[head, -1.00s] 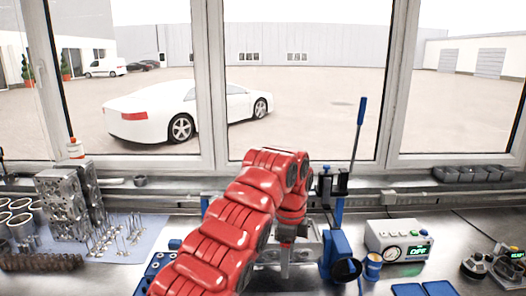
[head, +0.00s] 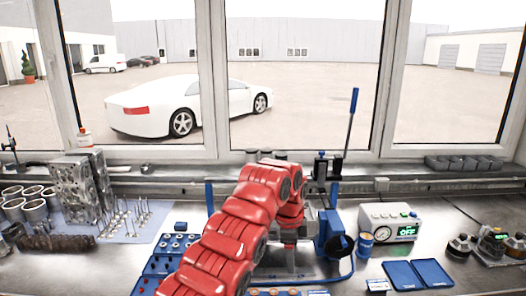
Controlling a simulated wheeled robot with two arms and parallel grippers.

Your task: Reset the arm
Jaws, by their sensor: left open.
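My left arm, red and segmented, comes up from the bottom of the head view, bends over and points down. My left gripper (head: 290,262) hangs at its end, in front of the metal fixture on the bench, and is open. It is small and partly covered by the arm, and I see nothing between its fingers. My right gripper is not in view.
A blue lever press (head: 334,232) stands right of my arm. A cylinder head (head: 76,188), valves and rings lie left. Blue trays (head: 160,264) sit beside my arm.

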